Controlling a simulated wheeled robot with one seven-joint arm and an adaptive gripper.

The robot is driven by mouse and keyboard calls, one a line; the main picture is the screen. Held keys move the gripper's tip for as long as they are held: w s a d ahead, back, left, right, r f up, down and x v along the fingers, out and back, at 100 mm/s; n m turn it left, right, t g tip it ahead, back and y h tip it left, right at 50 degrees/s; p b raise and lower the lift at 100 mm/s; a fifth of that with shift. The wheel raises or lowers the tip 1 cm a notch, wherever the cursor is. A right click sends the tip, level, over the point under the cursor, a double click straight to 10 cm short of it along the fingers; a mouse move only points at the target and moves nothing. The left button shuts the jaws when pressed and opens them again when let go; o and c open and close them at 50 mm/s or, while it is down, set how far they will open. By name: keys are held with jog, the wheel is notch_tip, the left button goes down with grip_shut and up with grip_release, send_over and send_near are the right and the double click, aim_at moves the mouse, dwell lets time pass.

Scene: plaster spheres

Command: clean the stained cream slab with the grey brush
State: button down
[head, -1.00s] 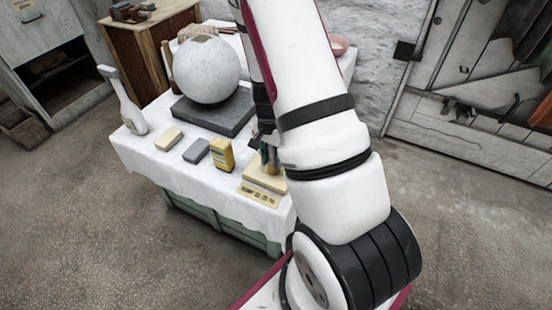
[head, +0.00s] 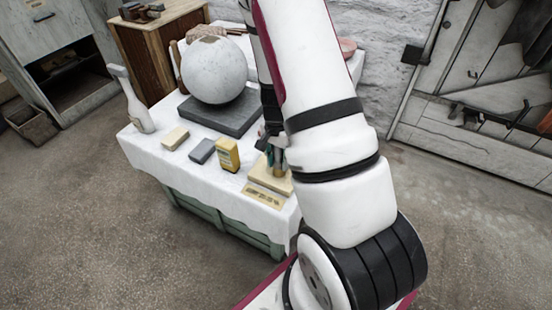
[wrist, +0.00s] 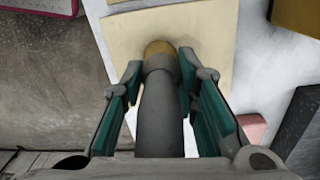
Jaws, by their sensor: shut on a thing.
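The cream slab (head: 284,188) lies on the white-clothed table, partly hidden by my arm in the head view. It fills the upper middle of the wrist view (wrist: 205,30). My gripper (wrist: 160,85) has teal finger pads and is shut on the grey brush (wrist: 160,115). The brush's brown tip (wrist: 158,47) is over the slab; I cannot tell whether it touches. No clear stain shows on the visible slab surface. In the head view, my gripper (head: 275,152) is above the slab, mostly behind my arm.
A yellow box (head: 227,155), a grey block (head: 202,151) and a cream block (head: 175,138) stand left of the slab. A large plaster sphere (head: 213,70) rests on a dark slab (head: 225,115) behind. A marked card (head: 262,196) lies in front.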

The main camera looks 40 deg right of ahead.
jog(key=shift+s+d, duration=0.25)
jog(key=shift+s, duration=0.45)
jog(key=shift+f, duration=0.1)
jog(key=shift+w, duration=0.15)
jog(key=shift+w+a, duration=0.3)
jog(key=shift+w, duration=0.35)
jog(key=shift+w+a, duration=0.25)
jog(key=shift+w, duration=0.4)
jog(key=shift+s+d+r+p, duration=0.25)
jog(key=shift+s+r+p, duration=0.35)
jog(key=shift+s+r, duration=0.2)
jog(key=shift+w, duration=0.1)
jog(key=shift+f, duration=0.15)
